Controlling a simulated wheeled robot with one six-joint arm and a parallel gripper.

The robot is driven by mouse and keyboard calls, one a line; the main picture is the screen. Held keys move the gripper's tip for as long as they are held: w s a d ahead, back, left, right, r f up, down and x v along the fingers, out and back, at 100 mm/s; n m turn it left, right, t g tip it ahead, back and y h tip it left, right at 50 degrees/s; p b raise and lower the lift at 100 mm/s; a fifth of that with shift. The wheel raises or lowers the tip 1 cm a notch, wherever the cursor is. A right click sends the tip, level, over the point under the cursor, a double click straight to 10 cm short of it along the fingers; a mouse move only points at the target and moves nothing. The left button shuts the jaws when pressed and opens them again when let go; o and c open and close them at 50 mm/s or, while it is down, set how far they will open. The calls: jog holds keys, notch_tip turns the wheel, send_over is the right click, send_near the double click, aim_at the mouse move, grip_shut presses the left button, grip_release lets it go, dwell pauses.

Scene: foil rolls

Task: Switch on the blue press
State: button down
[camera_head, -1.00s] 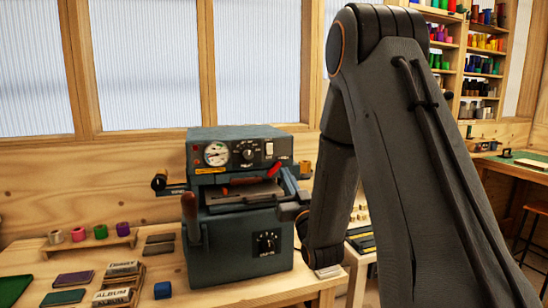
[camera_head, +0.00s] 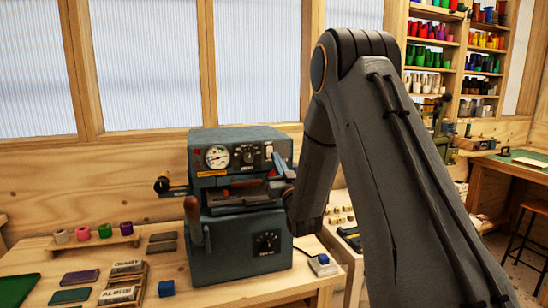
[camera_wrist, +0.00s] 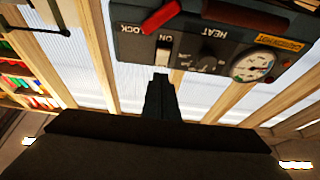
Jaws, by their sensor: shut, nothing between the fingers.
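The blue-grey press (camera_head: 232,228) stands on the wooden table in the head view, with a gauge, a dial and a white switch (camera_head: 269,151) on its upper panel. In the wrist view the panel appears upside down, with the switch (camera_wrist: 163,49) beside the "ON" label, the heat dial, the gauge and a red lever (camera_wrist: 161,17). My gripper (camera_wrist: 160,78) is shut and empty, with its tips just below the switch in that picture. I cannot tell whether they touch it or which way the switch is set. In the head view my arm partly hides the press's right side.
A blue-topped button box (camera_head: 322,262) stands right of the press. A brown-handled lever (camera_head: 194,220) sticks up at the press's front left.

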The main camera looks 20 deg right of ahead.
jog(key=shift+w+f+p, duration=0.25)
jog(key=shift+w, duration=0.4)
jog(key=shift+w+f+p, duration=0.2)
jog(key=shift+w, duration=0.4)
jog(key=shift+w+f+p, duration=0.25)
jog(key=shift+w, duration=0.4)
jog(key=shift+w+f+b, duration=0.1)
jog(key=shift+f+b, duration=0.05)
jog(key=shift+b, duration=0.2)
jog(key=b, duration=0.2)
send_near(270, 153)
jog(key=s+f+b, duration=0.4)
jog(key=s+f, duration=0.1)
jog(key=shift+s+f+t, duration=0.2)
jog(key=shift+s+t, duration=0.1)
jog(key=shift+t, duration=0.1)
